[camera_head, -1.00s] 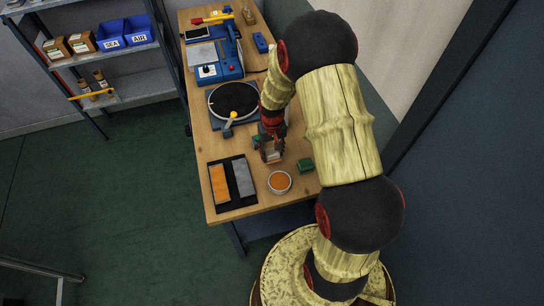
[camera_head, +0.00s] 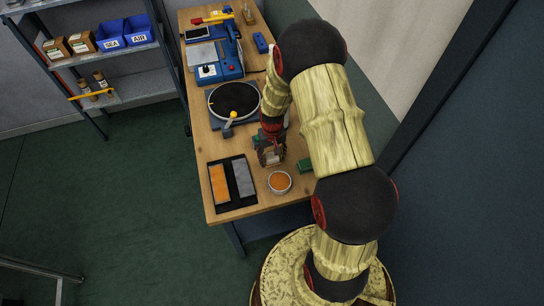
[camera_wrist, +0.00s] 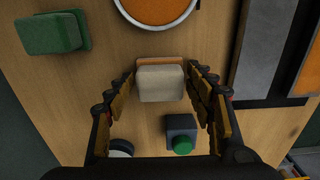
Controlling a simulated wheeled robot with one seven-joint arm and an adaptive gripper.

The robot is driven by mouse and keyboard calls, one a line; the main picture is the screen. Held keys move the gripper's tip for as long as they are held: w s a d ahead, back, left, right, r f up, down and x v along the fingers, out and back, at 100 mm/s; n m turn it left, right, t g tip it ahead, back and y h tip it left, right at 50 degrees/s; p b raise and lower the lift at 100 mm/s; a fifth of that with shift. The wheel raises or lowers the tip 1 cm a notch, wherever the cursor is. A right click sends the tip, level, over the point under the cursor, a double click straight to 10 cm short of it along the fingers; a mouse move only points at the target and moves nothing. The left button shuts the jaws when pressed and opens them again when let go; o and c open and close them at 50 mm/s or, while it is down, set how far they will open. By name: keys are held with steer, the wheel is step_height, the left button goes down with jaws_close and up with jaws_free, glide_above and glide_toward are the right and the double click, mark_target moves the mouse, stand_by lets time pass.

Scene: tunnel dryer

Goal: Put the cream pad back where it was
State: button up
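The cream pad (camera_wrist: 161,84) is a pale block with a thin tan-brown layer showing along its far edge. In the wrist view it sits between the two fingers of my gripper (camera_wrist: 160,76), with a narrow gap on each side. My gripper is open around the pad and does not visibly press on it. In the head view my gripper (camera_head: 271,158) is low over the bench, between the turntable and the round dish. The pad is mostly hidden by the fingers there. I cannot tell whether the pad rests on the wood.
A round orange-filled dish (camera_head: 280,182) and a green block (camera_wrist: 50,33) are close by. A black tray (camera_head: 235,208) holds orange and grey strips. A dark block with a green button (camera_wrist: 182,132) is near the fingers. A black turntable (camera_head: 238,97) stands behind.

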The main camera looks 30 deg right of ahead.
steer(key=shift+o, duration=0.4)
step_height(320, 180, up, 12)
steer(key=p, duration=0.1)
step_height(320, 180, up, 12)
steer(key=t, duration=0.2)
glide_above(272, 156)
steer(key=s+a, duration=0.2)
steer(key=a, duration=0.2)
steer(key=s+a+r+n+t, duration=0.1)
steer(key=s+a+r, duration=0.4)
steer(key=s+r, duration=0.3)
steer(key=s+a+r+n+t, duration=0.2)
steer(key=s+a+r, duration=0.3)
steer(key=s+r, duration=0.4)
steer(key=shift+s+r+t, duration=0.3)
steer(key=shift+s, duration=0.2)
steer(key=shift+a, duration=0.1)
step_height(272, 156, down, 11)
steer(key=b, duration=1)
steer(key=shift+b, duration=0.4)
